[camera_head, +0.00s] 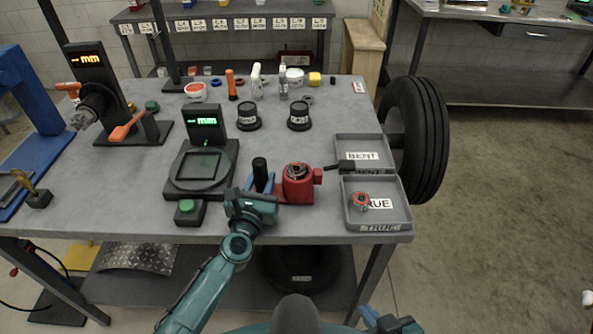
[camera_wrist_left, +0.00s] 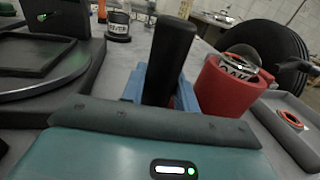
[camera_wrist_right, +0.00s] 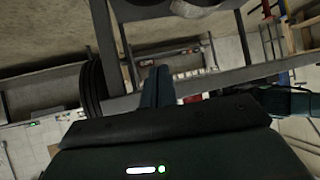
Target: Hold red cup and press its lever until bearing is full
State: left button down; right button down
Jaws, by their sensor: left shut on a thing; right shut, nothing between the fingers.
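The red cup (camera_head: 298,190) stands on the grey table, right of the measuring device, with a metal bearing (camera_head: 296,172) in its top. In the left wrist view the red cup (camera_wrist_left: 228,88) shows just right of the fingers. A black lever (camera_head: 338,167) reaches out on the cup's right side. An upright black handle (camera_head: 260,166) stands at the cup's left. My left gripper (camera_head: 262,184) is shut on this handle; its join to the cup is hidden. My right gripper (camera_head: 369,316) is shut and empty, low in front of the table, away from the cup.
The tray marked TRUE (camera_head: 352,222) holds a red-rimmed bearing (camera_head: 361,201); the BENT tray (camera_head: 347,144) lies behind it. A black measuring device (camera_head: 222,178) with a green button is at the left. Two black jars (camera_head: 299,117) stand behind. A tyre (camera_head: 428,140) is beside the table.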

dwell(0.7)
jog(key=w+a+r+g+y, duration=0.1)
jog(key=w+a+r, duration=0.1)
jog(key=w+a, duration=0.1)
jog(key=w+a+r+g+y, duration=0.1)
jog(key=w+a+r, duration=0.2)
jog(key=w+a, duration=0.1)
jog(key=w+a+r+g+y, duration=0.1)
jog(key=w+a+r+g, duration=0.1)
jog(key=w+a, duration=0.2)
jog(key=shift+w+a+r, duration=0.1)
jog(key=shift+w+r, duration=0.05)
jog(key=shift+w, duration=0.4)
jog(key=shift+w+a+r, duration=0.1)
jog(key=shift+w, duration=0.4)
jog(key=w+d+r+g, duration=0.1)
jog(key=w+r, duration=0.5)
jog(key=r, duration=0.4)
jog(key=w+d+r+n+g+h, duration=0.1)
jog(key=w+d+r+g, duration=0.1)
jog(key=w+r, duration=0.5)
notch_tip(320, 180, up, 4)
jog(key=shift+w+d+r+n, duration=0.1)
jog(key=shift+w+d+n, duration=0.15)
jog(key=shift+w+n, duration=0.05)
send_over(338, 167)
jog(key=shift+f, duration=4.25)
jog(key=shift+f, duration=0.15)
